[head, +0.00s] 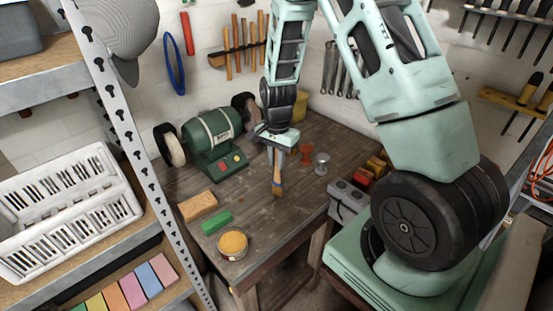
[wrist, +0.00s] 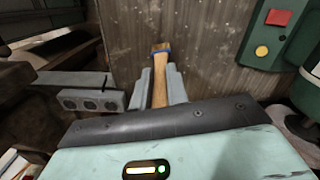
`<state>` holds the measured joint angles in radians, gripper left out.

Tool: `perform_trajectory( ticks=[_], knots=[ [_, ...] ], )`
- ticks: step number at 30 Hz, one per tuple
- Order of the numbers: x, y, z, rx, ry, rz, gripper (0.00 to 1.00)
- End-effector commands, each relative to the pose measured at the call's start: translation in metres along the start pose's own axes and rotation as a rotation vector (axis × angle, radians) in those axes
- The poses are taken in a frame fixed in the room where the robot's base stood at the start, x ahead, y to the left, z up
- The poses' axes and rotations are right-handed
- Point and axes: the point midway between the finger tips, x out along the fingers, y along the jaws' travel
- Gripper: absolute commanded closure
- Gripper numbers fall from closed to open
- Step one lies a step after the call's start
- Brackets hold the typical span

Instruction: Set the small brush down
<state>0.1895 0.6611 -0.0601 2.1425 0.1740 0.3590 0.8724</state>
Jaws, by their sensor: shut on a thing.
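The small brush (head: 277,187) has a wooden handle and a blue band near its lower end. It hangs roughly upright from my gripper (head: 276,153), over the dark wooden workbench (head: 255,205). In the wrist view, my gripper (wrist: 160,86) is shut on the brush handle (wrist: 160,82), with a grey finger on each side. The brush's lower end is close to the bench top; I cannot tell whether it touches.
A green bench grinder (head: 212,142) stands at the back left. A wood block (head: 198,206), a green block (head: 216,222) and a round tin (head: 233,243) lie at the front left. Red and grey pieces (head: 306,155) (head: 321,163) stand right. A grey vise (head: 348,200) is at the right edge.

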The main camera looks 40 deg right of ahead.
Motion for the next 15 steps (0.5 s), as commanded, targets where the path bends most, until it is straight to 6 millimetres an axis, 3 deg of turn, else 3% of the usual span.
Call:
perform_trajectory(
  ticks=[14, 15],
  knots=[
    [0.0119, 0.0000, -0.0003, 0.000, 0.000, -0.001, 1.00],
    [0.0114, 0.0000, -0.0004, 0.000, 0.000, -0.001, 0.79]
  ],
)
